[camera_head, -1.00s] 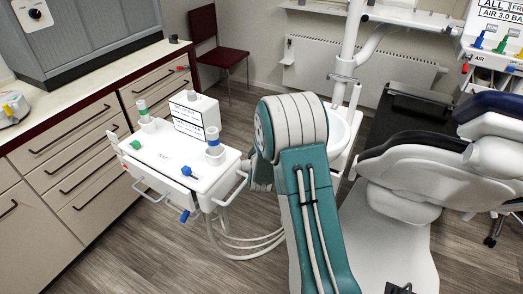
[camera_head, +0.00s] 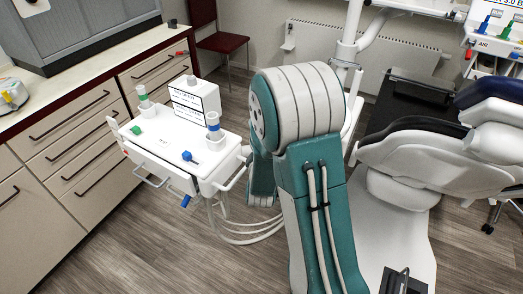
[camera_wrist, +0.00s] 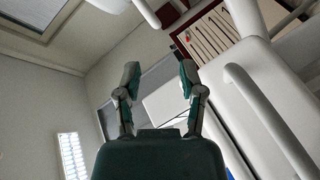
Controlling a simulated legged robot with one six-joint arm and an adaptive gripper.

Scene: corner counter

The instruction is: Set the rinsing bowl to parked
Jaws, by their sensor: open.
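My gripper (camera_wrist: 160,78) is open and empty in the wrist view, its two green-padded fingers apart. In the head view my teal and white arm rises through the middle and hides the gripper. The rinsing bowl is hidden behind my arm in the head view, and I cannot make it out in the wrist view. A white support post (camera_head: 347,50) stands just behind the arm. In the wrist view a large white body with white tubular parts (camera_wrist: 270,120) is close on the right of the gripper; I cannot tell which part of the dental unit it is.
A white instrument tray unit (camera_head: 170,165) with blue and green knobs and hanging hoses is left of my arm. The dental chair (camera_head: 410,165) is close on the right. Beige drawers (camera_head: 75,150) line the left. Some wooden floor (camera_head: 130,240) is clear at the front left.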

